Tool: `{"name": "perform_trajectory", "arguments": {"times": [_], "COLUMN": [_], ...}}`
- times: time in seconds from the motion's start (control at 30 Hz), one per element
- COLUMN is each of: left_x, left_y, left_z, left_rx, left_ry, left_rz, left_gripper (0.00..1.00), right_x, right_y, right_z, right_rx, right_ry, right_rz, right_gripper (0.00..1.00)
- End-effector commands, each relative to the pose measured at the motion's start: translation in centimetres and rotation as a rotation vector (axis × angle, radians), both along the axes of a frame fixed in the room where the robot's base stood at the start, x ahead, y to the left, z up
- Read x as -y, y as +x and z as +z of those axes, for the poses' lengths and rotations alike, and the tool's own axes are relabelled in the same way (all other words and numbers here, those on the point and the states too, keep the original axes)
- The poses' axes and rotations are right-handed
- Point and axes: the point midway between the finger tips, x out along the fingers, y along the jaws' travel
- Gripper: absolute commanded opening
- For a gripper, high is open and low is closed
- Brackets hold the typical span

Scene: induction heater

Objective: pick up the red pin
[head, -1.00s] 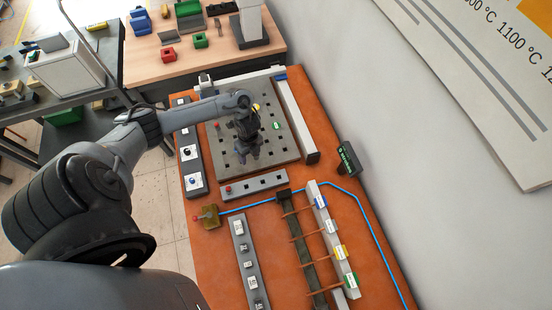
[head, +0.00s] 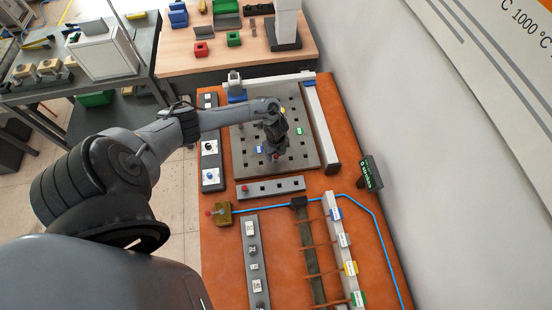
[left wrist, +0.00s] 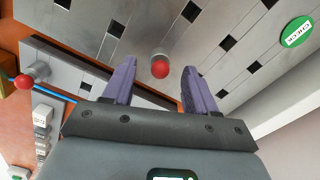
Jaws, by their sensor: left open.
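The red pin (left wrist: 160,68) stands in the grey perforated plate (head: 301,163). In the left wrist view it shows in the gap between my fingertips, beyond them and apart from both. My left gripper (left wrist: 153,82) is open and empty, its two purple fingers pointing at the plate. In the head view my left gripper (head: 276,150) hangs over the near part of the plate and largely hides the place under it. My right gripper is not in view.
A grey strip (head: 285,186) with another red-topped pin (head: 244,188) lies just in front of the plate. A light rail (head: 322,125) borders the plate on the right. A switch box (head: 210,152) is on its left. A blue cable (head: 270,208) runs across the orange table.

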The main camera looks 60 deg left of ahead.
Motion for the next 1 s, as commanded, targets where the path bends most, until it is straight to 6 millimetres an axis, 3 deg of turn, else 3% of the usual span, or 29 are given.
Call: {"name": "perform_trajectory", "arguments": {"times": [0.2, 0.47, 0.83, 1.0], "left_x": [0.0, 0.0, 0.0, 0.0], "left_y": [0.0, 0.0, 0.0, 0.0], "left_z": [-2.2, -2.4, -2.3, -2.3], "left_rx": [0.000, 0.001, 0.001, 0.001], "left_ry": [-0.001, 0.000, 0.000, 0.000], "left_rz": [0.001, -0.001, 0.000, 0.000], "left_gripper": [0.57, 0.57, 0.04, 0.00], "right_x": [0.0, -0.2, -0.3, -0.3], "right_y": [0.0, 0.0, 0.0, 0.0], "right_z": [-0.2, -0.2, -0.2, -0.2], "right_rx": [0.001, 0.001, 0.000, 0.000], "right_ry": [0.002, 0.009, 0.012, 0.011], "right_rz": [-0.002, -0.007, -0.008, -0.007], "right_gripper": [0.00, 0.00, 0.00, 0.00]}}
